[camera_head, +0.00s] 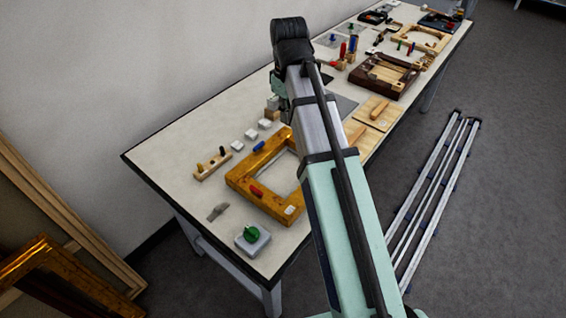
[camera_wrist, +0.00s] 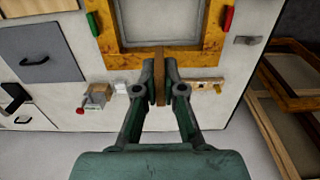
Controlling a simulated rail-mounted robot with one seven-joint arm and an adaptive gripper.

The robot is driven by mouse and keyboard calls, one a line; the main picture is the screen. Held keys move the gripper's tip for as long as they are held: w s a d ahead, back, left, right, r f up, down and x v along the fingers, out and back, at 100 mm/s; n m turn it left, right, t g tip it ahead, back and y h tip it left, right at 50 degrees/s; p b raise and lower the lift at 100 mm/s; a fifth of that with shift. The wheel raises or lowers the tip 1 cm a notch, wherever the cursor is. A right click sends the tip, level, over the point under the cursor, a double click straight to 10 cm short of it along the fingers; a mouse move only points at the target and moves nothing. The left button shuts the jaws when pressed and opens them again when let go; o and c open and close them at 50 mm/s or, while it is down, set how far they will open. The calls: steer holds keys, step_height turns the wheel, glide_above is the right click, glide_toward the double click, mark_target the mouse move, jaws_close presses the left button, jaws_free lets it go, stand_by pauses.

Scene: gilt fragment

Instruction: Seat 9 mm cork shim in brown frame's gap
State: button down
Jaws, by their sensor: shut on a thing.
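My gripper (camera_wrist: 160,72) is shut on a thin brown upright strip in the wrist view, which looks like the cork shim (camera_wrist: 159,55). Its thickness cannot be read. The strip's far end overlaps the near side of the gilt frame in the picture; its height above the table cannot be told. In the head view my arm hides most of the gripper and the strip. The dark brown frame (camera_head: 366,80) lies farther along the table, beyond my arm, with pale wood inside. Its gap cannot be made out, and the frame is not in the wrist view.
The gilt frame (camera_head: 240,181) lies on the near table (camera_head: 150,157), and also shows in the wrist view (camera_wrist: 122,57). A peg strip (camera_head: 213,166), small white blocks and a green knob (camera_head: 251,234) surround it. Wooden boards (camera_head: 375,111) lie between the frames. Rails (camera_head: 430,190) rest on the floor.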

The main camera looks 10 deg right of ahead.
step_height(320, 180, down, 17)
steer(key=p, duration=0.4)
steer(key=shift+f, duration=0.25)
steer(key=shift+f, duration=0.1)
steer(key=shift+f, duration=0.35)
steer(key=shift+f, duration=0.2)
steer(key=c, duration=1.3)
jaws_free()
steer(key=shift+r, duration=0.15)
